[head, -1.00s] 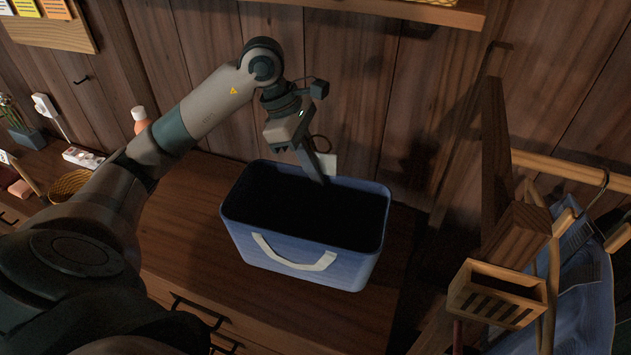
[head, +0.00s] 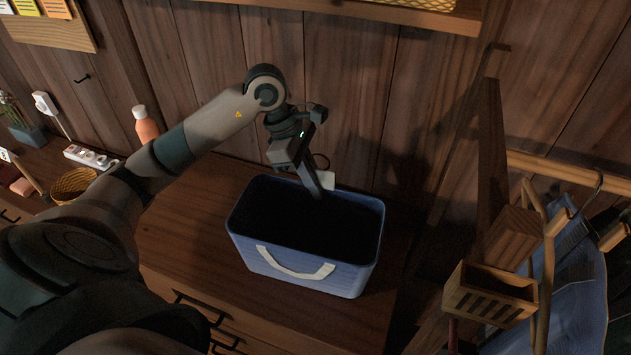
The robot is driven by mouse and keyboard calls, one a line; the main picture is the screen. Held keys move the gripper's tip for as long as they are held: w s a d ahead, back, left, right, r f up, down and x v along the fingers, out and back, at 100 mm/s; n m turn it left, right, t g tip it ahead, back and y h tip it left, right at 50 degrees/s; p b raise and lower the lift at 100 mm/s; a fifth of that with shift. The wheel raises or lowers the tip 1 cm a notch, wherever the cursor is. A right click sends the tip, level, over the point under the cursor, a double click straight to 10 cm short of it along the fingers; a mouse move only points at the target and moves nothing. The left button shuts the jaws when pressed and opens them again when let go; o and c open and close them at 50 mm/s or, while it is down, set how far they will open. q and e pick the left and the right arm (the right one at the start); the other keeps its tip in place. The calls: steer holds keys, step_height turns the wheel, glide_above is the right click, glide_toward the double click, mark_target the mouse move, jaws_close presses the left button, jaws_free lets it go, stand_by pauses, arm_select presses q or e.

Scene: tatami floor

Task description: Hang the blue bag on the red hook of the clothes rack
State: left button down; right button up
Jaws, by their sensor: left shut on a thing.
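The blue bag (head: 305,268) is upright and open-topped, at the wooden cabinet in the middle of the head view. Its inside is dark. A pale handle (head: 295,265) shows on its front side. My left gripper (head: 326,190) is at the bag's back rim, pointing down, and is shut on the bag there; the exact grip point is partly hidden. A pale patch (head: 325,178) shows beside the fingers. The clothes rack (head: 492,150) stands at the right. A dark reddish piece (head: 453,335) shows low on it; I cannot tell whether it is the red hook. My right gripper is out of view.
A wooden slatted box (head: 490,297) and blue clothes (head: 565,285) hang at the rack. A bottle (head: 146,128), a power strip (head: 90,157) and a basket (head: 72,184) are at the left. A shelf (head: 400,15) juts out above. The cabinet top (head: 190,235) is clear around the bag.

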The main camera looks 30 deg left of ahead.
arm_select(q)
steer(key=shift+f+b, duration=0.2)
steer(key=shift+b, duration=0.15)
steer(key=c, duration=1.9)
jaws_free()
steer(key=shift+r+p, duration=0.15)
steer(key=shift+p, duration=0.55)
steer(key=b+v, duration=0.4)
steer(key=shift+s+r, duration=0.2)
steer(key=shift+r, duration=0.05)
steer(key=shift+b+v, duration=1.1)
steer(key=shift+v, duration=2.55)
steer(key=shift+s, duration=0.1)
